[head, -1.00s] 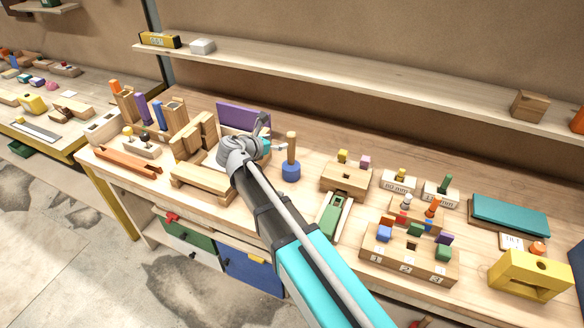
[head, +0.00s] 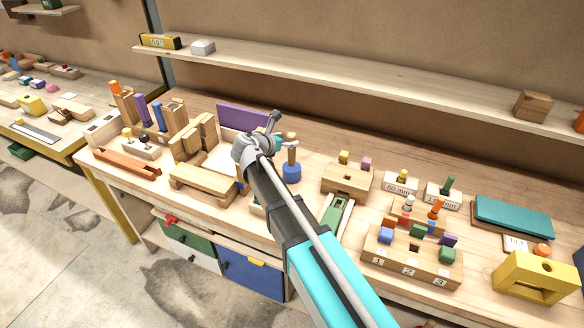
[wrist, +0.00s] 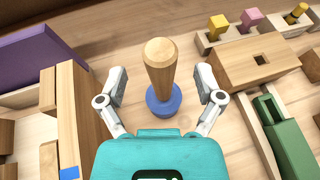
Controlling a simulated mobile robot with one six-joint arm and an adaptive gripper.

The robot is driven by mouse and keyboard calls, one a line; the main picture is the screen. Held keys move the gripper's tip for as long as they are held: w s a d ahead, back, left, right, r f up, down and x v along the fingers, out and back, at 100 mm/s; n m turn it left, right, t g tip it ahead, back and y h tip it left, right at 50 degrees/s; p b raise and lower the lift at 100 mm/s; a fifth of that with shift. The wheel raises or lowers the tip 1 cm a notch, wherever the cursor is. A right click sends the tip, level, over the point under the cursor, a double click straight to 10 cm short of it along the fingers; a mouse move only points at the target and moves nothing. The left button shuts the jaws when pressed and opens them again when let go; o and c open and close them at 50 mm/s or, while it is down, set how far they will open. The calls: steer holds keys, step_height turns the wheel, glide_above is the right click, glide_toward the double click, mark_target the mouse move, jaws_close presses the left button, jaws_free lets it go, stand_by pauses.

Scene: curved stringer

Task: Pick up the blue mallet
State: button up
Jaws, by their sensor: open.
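The blue mallet (head: 291,171) stands upright on the bench, its blue head down and its wooden handle pointing up. In the wrist view the mallet's round handle (wrist: 159,62) rises between my fingers, with the blue head (wrist: 163,104) below. My gripper (wrist: 163,88) is open, one finger on each side of the mallet, with gaps on both sides. In the head view my gripper (head: 284,138) is at the mallet's handle and partly covers it.
A wooden frame (head: 205,188) and a purple panel (head: 242,118) stand left of the mallet. A wooden block with a square hole (head: 346,180) and a green piece (head: 336,213) lie to its right. A long shelf (head: 350,75) runs behind and above.

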steer(key=shift+b+x, duration=0.35)
steer(key=shift+x, duration=1.05)
jaws_close()
